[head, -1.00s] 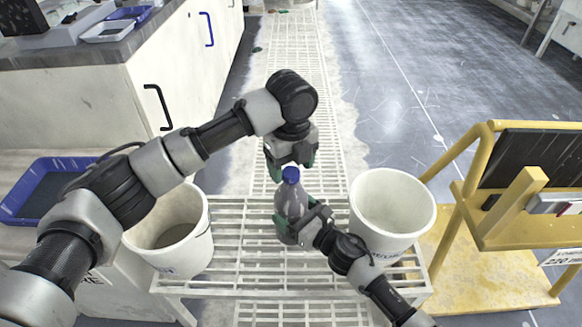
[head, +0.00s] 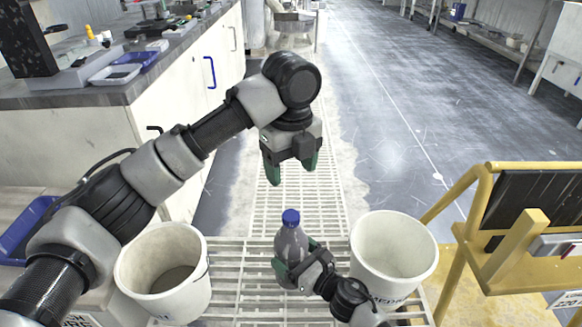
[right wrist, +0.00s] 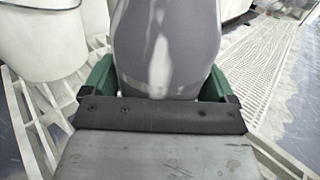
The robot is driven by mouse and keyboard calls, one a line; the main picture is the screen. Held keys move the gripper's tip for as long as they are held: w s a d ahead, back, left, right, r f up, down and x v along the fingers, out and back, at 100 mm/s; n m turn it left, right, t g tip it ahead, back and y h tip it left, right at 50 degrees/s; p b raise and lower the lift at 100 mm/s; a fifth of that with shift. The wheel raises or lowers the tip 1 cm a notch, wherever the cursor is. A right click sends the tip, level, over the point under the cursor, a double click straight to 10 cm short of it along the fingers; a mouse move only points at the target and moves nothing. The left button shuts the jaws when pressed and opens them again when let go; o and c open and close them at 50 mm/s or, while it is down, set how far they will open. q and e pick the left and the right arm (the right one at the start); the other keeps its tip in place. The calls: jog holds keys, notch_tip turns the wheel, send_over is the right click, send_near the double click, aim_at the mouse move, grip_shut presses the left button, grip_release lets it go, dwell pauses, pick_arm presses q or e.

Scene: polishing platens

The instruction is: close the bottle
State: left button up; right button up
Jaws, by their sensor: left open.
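The bottle (head: 290,246) is clear grey and stands upright on a white slatted rack. A blue cap (head: 291,217) sits on its top; I cannot tell how tightly. My right gripper (head: 291,268) is shut around the lower body of the bottle. In the right wrist view the bottle (right wrist: 168,45) fills the space between the green fingers, which show on both sides of it. My left gripper (head: 291,174) is open and empty, pointing down above and behind the cap, clear of it.
A white bucket (head: 207,262) stands left of the bottle and another (head: 432,255) stands right of it, close to my right arm. The white slatted rack (head: 236,250) lies under them. A yellow frame (head: 470,262) is at the right. A cabinet (head: 170,105) stands at the left.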

jog(key=shift+o, duration=0.8)
jog(key=p+v, duration=0.1)
jog(key=v, duration=0.6)
jog(key=shift+s+d, duration=0.25)
